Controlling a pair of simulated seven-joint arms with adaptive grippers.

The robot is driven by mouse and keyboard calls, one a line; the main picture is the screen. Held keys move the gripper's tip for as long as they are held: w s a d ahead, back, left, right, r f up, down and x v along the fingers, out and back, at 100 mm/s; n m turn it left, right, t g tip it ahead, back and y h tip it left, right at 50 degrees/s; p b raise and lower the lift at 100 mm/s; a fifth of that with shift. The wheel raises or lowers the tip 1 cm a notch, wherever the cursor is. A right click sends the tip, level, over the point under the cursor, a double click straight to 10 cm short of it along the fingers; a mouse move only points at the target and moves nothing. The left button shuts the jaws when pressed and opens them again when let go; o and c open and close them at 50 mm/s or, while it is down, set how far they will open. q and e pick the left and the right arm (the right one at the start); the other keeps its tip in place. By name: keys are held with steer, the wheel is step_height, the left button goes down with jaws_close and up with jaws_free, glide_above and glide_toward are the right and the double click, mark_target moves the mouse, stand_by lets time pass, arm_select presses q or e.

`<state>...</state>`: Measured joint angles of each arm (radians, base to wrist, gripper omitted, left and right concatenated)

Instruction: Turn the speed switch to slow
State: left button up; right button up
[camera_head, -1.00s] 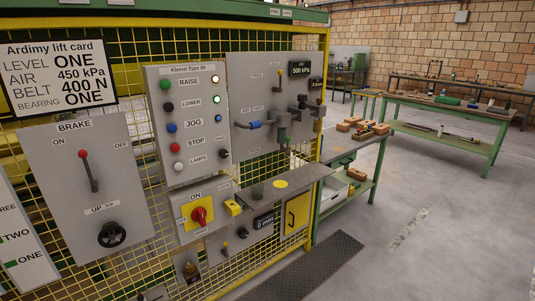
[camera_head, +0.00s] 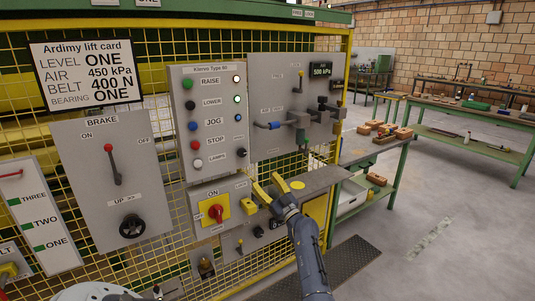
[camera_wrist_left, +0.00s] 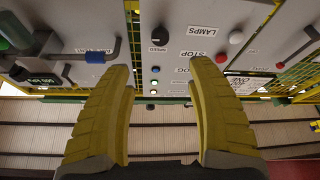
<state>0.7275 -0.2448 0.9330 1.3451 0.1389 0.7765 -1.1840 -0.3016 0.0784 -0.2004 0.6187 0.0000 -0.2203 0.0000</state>
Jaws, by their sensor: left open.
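The speed switch (camera_wrist_left: 159,36) is a black knob above its SPEED label in the left wrist view. In the head view it is the small black knob (camera_head: 241,152) at the lower right of the grey button panel (camera_head: 213,145). Which way its pointer faces is too small to tell. My left gripper (camera_head: 264,178) has yellow fingers, open and empty, below and to the right of the knob. In the wrist view its fingertips (camera_wrist_left: 160,68) frame the panel, with the knob beyond the gap, apparently untouched. My right gripper is not in view.
Red and white buttons sit beside the knob. A valve panel (camera_head: 296,110) with a blue handle (camera_head: 268,126) is to the right. A red rotary switch (camera_head: 216,212) and a grey shelf (camera_head: 318,180) are below. The brake panel (camera_head: 112,180) is left.

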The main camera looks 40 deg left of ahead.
mark_target(243, 154)
arm_select(q)
steer(key=x, duration=1.7)
steer(key=shift+a+r, duration=0.1)
steer(key=shift+r, duration=0.1)
steer(key=c, duration=1.2)
